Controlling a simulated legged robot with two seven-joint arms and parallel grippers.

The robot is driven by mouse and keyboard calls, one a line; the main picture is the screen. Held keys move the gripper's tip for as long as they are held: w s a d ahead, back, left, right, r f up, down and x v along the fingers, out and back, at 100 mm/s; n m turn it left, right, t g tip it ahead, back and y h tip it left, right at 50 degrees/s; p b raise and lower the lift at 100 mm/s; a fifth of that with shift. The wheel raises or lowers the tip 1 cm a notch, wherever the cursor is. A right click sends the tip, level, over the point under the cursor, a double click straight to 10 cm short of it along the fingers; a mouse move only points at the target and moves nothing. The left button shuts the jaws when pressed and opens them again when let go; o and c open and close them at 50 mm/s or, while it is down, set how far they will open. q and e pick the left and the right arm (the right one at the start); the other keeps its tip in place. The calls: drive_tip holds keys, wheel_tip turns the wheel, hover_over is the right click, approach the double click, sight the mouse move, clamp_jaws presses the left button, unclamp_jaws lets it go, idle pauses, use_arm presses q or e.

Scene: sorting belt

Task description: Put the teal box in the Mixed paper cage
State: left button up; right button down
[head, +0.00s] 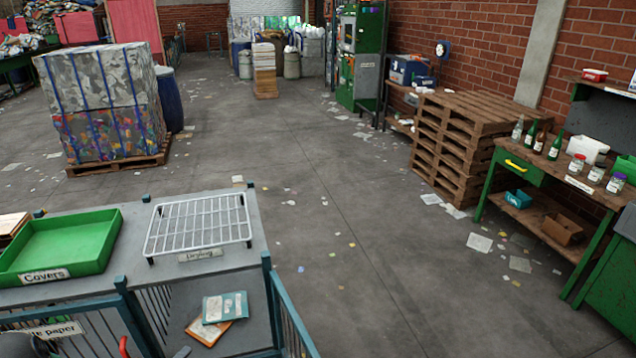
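A small open-topped teal box (517,200) sits on the lower shelf of the green workbench at the right. No cage with a readable "Mixed paper" label shows. At the lower left, a cage label (52,330) is partly cut off and reads "...te paper". Beside it, a cage space with blue-teal posts (128,305) holds a teal-and-white booklet (226,307) and an orange one (208,332). Neither gripper can be made out in the head view.
The green workbench (525,172) carries bottles and jars; a brown box (562,230) shares its shelf. Stacked pallets (465,140) stand left of it. A green Covers tray (65,245) and a white Drying rack (200,224) lie at left. The middle floor is open, with scattered paper.

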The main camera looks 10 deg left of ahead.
use_arm(q)
drive_tip(key=w+d+r+m+g, duration=0.1)
drive_tip(key=d+r+m+g, duration=0.35)
drive_tip(key=d+m, duration=0.6)
drive_tip(key=s+d+r+m+g+h, duration=0.1)
drive_tip(key=s+d+r+m+g, duration=0.1)
drive_tip(key=s+d, duration=0.3)
drive_tip(key=s+d+r+m+g, duration=0.3)
drive_tip(key=s+d+r+m, duration=0.1)
drive_tip(key=d, duration=0.6)
drive_tip(key=shift+s+d+r+m+h, duration=0.2)
drive_tip(key=shift+s+r+m+h, duration=0.2)
drive_tip(key=shift+s+m, duration=0.55)
